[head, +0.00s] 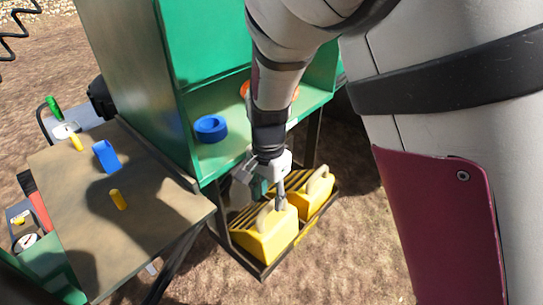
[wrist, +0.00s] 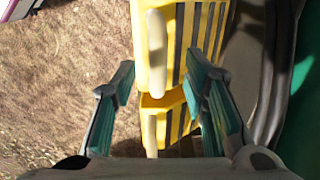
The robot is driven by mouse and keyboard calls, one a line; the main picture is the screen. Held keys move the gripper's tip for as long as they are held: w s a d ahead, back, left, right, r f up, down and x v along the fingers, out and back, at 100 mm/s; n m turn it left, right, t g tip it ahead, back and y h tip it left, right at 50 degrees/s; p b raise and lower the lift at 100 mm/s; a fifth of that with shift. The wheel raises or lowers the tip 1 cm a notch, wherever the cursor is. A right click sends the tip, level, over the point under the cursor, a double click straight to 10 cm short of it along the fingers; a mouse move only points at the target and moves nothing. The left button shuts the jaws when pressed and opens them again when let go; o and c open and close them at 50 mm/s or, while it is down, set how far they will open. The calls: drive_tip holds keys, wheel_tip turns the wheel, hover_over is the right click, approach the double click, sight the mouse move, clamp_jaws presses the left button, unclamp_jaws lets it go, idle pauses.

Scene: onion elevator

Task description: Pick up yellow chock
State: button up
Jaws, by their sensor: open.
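Two yellow chocks with black stripes and cream handles sit side by side in a low dark rack (head: 264,274) under the green cabinet. The nearer chock (head: 264,240) is on the left and the farther chock (head: 305,203) on the right. My gripper (head: 269,196) is open, pointing down just above the nearer chock near its handle, and hides part of it. In the wrist view, my gripper's open fingers (wrist: 160,76) stand either side of the chocks' line, with one chock (wrist: 188,30) above and another (wrist: 176,122) below. I cannot tell whether a finger touches a chock.
The green cabinet shelf (head: 222,157), holding a blue ring (head: 210,128), is just above and behind my gripper. A brown table (head: 80,190) with a blue block (head: 106,156) and small yellow pieces stands at left. The ground right of the rack is clear.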

sight(271, 204)
drive_tip(key=f+b, duration=0.2)
drive_tip(key=f, duration=0.1)
drive_tip(key=f+b, duration=0.1)
drive_tip(key=f, duration=0.1)
drive_tip(key=shift+w+d, duration=0.15)
drive_tip(key=shift+d, duration=0.1)
drive_tip(key=shift+r, duration=0.1)
clamp_jaws()
